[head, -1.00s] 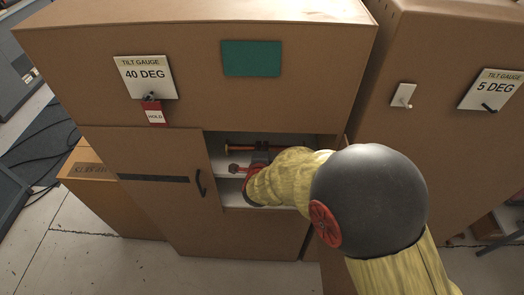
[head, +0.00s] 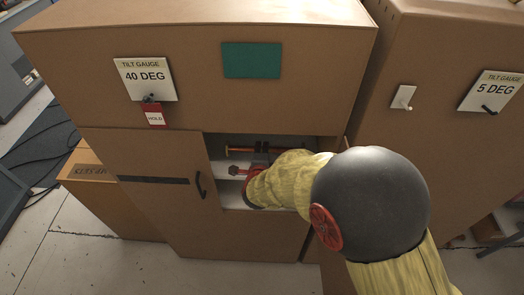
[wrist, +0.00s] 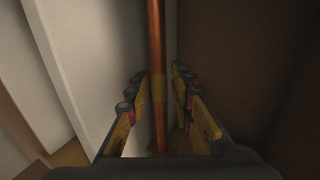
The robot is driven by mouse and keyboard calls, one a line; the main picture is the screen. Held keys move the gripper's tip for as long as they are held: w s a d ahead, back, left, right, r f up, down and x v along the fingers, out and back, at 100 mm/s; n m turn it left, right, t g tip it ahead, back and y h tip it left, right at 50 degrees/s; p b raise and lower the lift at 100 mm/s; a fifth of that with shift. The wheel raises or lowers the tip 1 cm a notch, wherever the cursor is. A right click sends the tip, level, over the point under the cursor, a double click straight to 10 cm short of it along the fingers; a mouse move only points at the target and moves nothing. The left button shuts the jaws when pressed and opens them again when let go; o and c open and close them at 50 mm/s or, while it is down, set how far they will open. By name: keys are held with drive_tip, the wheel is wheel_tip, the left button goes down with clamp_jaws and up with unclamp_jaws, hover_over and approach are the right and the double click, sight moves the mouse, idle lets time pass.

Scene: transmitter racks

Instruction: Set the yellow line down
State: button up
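In the head view an orange rod (head: 240,150) with a yellowish part lies across the open cabinet compartment, likely the same one. My gripper (wrist: 160,85) has its fingers on either side of the rod, with narrow gaps showing between the rod and both fingers. In the head view my gripper (head: 262,157) is inside the compartment, partly hidden by my arm. What supports the rod's ends is not clear.
The cardboard-brown cabinet (head: 100,70) has a door with a black handle (head: 201,184) left of the opening. A red fitting (head: 238,170) sits below the rod. A pale wall (wrist: 85,60) is close on the left in the wrist view.

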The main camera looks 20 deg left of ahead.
drive_tip(key=p+v, duration=0.1)
drive_tip(key=v, duration=1)
drive_tip(key=shift+s+d+p, duration=0.15)
drive_tip(key=shift+s+p, duration=0.15)
